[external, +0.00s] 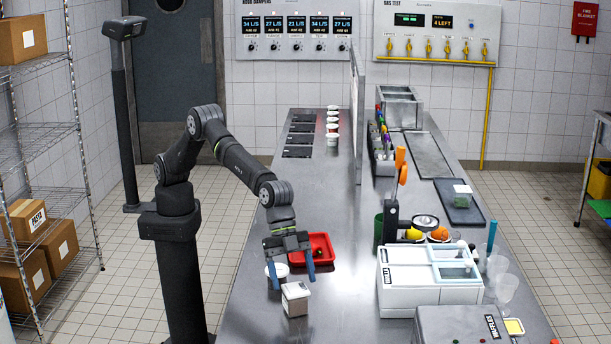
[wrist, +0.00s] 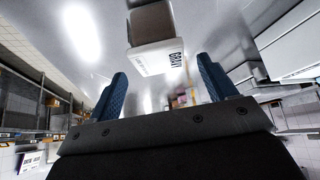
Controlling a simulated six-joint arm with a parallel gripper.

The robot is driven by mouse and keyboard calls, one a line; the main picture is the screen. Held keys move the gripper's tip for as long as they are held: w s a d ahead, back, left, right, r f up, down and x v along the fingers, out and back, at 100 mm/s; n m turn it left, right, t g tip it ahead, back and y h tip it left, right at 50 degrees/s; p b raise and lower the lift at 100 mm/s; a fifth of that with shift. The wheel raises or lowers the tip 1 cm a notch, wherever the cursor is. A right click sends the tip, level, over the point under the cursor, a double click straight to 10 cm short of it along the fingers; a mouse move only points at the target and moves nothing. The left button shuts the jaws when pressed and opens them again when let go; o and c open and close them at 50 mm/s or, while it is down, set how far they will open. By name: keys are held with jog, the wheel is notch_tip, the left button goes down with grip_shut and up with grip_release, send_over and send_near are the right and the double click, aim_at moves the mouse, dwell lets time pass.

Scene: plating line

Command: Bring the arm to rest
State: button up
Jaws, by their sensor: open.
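My gripper (external: 291,270) hangs over the metal counter (external: 345,290) on its left part, with its blue fingers spread apart and nothing between them. In the wrist view the two fingers of my gripper (wrist: 163,80) also show apart. A small brown-and-white container (external: 295,300) stands on the counter just in front of the fingers in the external view. It shows beyond the fingertips in the wrist view (wrist: 151,25), with a dark-lettered label that I cannot fully read. My arm is bent, reaching out from its column over the counter.
A red tray (external: 320,248) lies just behind my gripper, and a white round dish (external: 277,270) is partly hidden by it. A white bin unit (external: 405,298) stands to the right. An upright panel (external: 357,120) stands farther back. Bare counter lies right of the container.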

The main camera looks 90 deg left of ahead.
jog(key=v, duration=1)
jog(key=x, duration=1.2)
jog(key=shift+f, duration=0.35)
jog(key=r, duration=0.2)
jog(key=s+r, duration=0.1)
jog(key=r, duration=0.2)
jog(key=shift+d+r, duration=0.1)
jog(key=shift+r, duration=0.15)
jog(key=s+d+r, duration=0.1)
jog(key=s+r, duration=0.5)
jog(key=s, duration=0.4)
jog(key=s+d+m+g, duration=0.3)
jog(key=s+d+m, duration=0.2)
jog(key=s+d, duration=0.4)
jog(key=shift+h, duration=0.3)
jog(key=shift+w+a+f, duration=0.1)
jog(key=shift+w+f, duration=2.4)
jog(key=shift+w, duration=0.05)
jog(key=shift+w+a+f, duration=0.15)
jog(key=shift+w+f, duration=2.3)
jog(key=shift+w, duration=0.1)
